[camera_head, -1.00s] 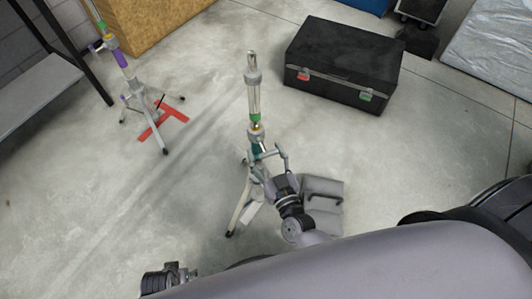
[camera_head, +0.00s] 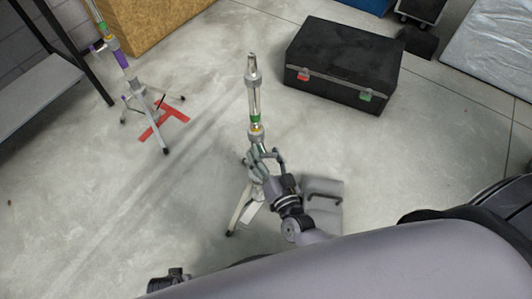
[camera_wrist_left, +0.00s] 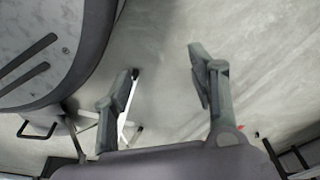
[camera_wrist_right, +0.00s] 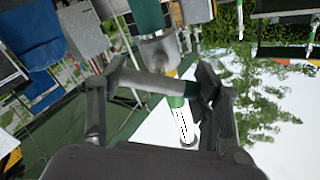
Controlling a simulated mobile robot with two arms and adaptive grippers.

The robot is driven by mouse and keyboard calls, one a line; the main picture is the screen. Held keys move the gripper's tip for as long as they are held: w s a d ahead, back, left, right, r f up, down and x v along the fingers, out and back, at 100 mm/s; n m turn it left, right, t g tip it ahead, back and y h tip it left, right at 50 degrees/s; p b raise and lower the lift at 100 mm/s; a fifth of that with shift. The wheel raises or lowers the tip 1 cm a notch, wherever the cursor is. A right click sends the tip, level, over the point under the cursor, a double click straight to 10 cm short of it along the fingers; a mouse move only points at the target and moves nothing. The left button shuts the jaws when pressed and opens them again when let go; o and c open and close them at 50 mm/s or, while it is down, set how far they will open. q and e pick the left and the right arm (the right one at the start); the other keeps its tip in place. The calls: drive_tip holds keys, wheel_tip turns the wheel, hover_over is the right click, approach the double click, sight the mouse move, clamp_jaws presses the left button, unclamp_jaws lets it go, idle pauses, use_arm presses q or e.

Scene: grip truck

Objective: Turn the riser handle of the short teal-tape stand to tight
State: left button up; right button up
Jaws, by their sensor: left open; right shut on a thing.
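The short teal-tape stand (camera_head: 254,98) stands upright in the middle of the head view, its legs spread on the floor. A green band and a brass-coloured collar show on its column. In the right wrist view its teal section (camera_wrist_right: 146,14) is at the top. My right gripper (camera_head: 268,158) is at the stand's collar. In the right wrist view its fingers are shut on the grey bar of the riser handle (camera_wrist_right: 138,92). The handle's tightness cannot be seen. My left gripper (camera_wrist_left: 165,82) is open and empty over the floor, low in the head view (camera_head: 172,279).
A grey bag with a black handle (camera_head: 325,190) lies right of the stand, partly behind my arm. A black case (camera_head: 340,65) stands behind right. A purple-tape stand (camera_head: 121,60) is at the left by a red floor mark (camera_head: 165,121). Floor between is clear.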

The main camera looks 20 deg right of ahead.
drive_tip(key=m, duration=0.2)
drive_tip(key=shift+m, duration=0.4)
drive_tip(key=shift+f+m, duration=0.1)
drive_tip(key=shift+m, duration=1.7)
drive_tip(key=shift+m+b, duration=0.35)
drive_tip(key=shift+m, duration=0.35)
use_arm(q)
drive_tip(key=shift+w+d+r, duration=0.1)
drive_tip(key=shift+w+r, duration=0.2)
drive_tip(key=shift+r, duration=0.3)
drive_tip(key=shift+w+d+r, duration=0.1)
drive_tip(key=shift+w+r, duration=0.2)
drive_tip(key=shift+r, duration=0.3)
use_arm(e)
drive_tip(key=shift+m, duration=1.1)
use_arm(q)
drive_tip(key=shift+r, duration=0.1)
drive_tip(key=shift+w+r, duration=0.15)
drive_tip(key=shift+w, duration=0.05)
drive_tip(key=shift+w, duration=0.1)
use_arm(e)
drive_tip(key=o, duration=1.2)
